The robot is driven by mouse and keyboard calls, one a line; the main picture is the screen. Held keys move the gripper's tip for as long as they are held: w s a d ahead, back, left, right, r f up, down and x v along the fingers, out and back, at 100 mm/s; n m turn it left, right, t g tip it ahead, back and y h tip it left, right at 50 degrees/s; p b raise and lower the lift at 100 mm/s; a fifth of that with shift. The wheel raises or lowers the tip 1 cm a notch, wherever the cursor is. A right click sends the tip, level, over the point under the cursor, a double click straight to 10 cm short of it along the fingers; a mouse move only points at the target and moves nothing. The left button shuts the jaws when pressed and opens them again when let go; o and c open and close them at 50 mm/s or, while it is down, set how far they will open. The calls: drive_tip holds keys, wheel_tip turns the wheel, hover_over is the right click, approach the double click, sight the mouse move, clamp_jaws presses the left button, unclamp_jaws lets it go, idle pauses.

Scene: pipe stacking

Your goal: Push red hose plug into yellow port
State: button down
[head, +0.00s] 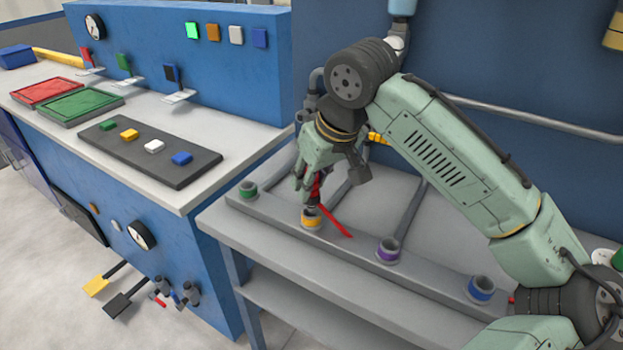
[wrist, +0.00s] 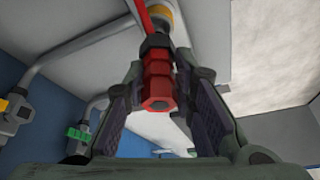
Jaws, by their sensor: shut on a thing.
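My gripper (head: 308,186) is shut on the red hose plug (head: 316,186), just above the yellow port (head: 311,221) on the grey rail. In the wrist view my gripper (wrist: 160,72) has a finger on each side of the red plug (wrist: 157,92). The plug's dark collar points at the yellow port (wrist: 163,17). The plug looks close to upright, with its lower end at the port's mouth. I cannot tell how far inside it sits. The red hose (head: 334,220) runs from the plug down to the right, past the port.
Grey pipes rise behind. A bench (head: 225,143) with trays and coloured blocks stands at the left.

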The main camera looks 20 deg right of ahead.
drive_tip(key=shift+f+b, duration=0.75)
drive_tip(key=shift+f, duration=0.65)
idle(0.6)
drive_tip(key=c, duration=1.3)
unclamp_jaws()
